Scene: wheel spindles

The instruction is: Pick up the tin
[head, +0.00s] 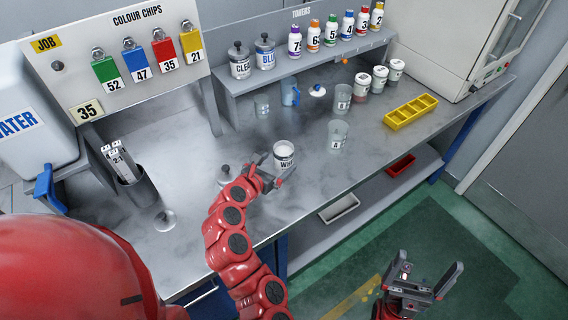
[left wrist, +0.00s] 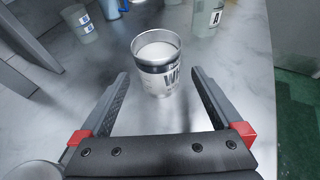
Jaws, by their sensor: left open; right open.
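An open metal tin (head: 284,155) with a white label and white contents stands upright on the steel worktop, near the front edge. My left gripper (head: 272,176) is at its near side. In the left wrist view the tin (left wrist: 158,68) stands just beyond the fingertips, between their lines. My left gripper (left wrist: 158,85) is open and empty there. The tin's label is only partly readable, starting with "WH". My right gripper (head: 425,277) is open and empty, low over the green floor in front of the bench.
Clear beakers (head: 338,133) stand right of the tin, with a yellow tray (head: 411,111) further right. A shelf (head: 300,62) holds labelled tins and several small bottles. A grey cup with strips (head: 138,192) stands at left.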

